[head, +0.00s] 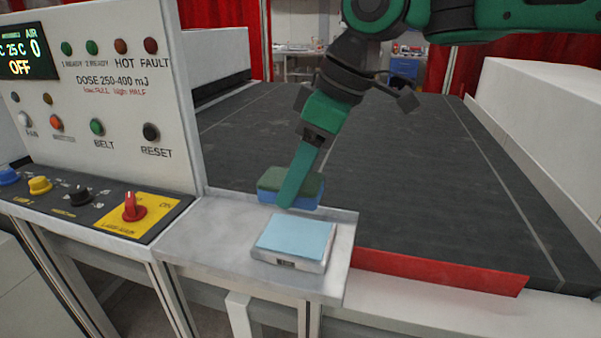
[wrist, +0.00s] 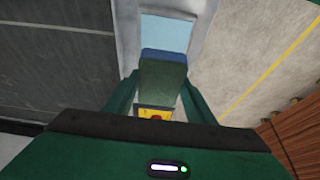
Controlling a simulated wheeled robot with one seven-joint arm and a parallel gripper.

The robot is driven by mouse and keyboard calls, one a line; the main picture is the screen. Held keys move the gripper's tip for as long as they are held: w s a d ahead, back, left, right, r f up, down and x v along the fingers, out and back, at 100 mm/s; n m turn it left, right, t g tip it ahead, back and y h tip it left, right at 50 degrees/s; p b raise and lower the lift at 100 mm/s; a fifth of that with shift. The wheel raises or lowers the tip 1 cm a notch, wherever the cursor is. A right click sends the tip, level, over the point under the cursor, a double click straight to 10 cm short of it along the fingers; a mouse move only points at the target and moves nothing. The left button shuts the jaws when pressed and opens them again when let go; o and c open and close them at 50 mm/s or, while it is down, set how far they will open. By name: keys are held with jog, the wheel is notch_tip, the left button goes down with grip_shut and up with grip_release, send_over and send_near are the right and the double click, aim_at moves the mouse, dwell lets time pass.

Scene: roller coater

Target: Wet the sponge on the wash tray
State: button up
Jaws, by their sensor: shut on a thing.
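The sponge (head: 306,190) is a block with a dark green top and a blue lower layer. My gripper (head: 290,195) is shut on it, with one finger across its near face in the head view. In the wrist view the sponge (wrist: 163,80) sits between the two fingers of my gripper (wrist: 155,95). The wash tray (head: 290,243), a shallow metal tray with a light blue surface, lies on the metal ledge in front of the sponge. The tray (wrist: 166,32) also shows beyond the sponge in the wrist view. I cannot tell how high the sponge is above the ledge.
A control panel (head: 100,95) with buttons and a yellow-backed red switch (head: 133,207) stands left of the metal ledge (head: 200,240). A wide dark belt (head: 420,170) lies behind, with a red strip (head: 440,271) along its front edge. A white housing (head: 550,120) borders the belt at right.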

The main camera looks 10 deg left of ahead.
aim_at(293, 233)
jog(key=shift+d+f, duration=0.1)
jog(key=shift+d+f, duration=0.15)
jog(key=shift+f, duration=1.55)
jog(key=shift+d+f, duration=0.1)
jog(key=shift+f, duration=1.6)
jog(key=shift+f, duration=0.5)
jog(key=shift+r, duration=3.55)
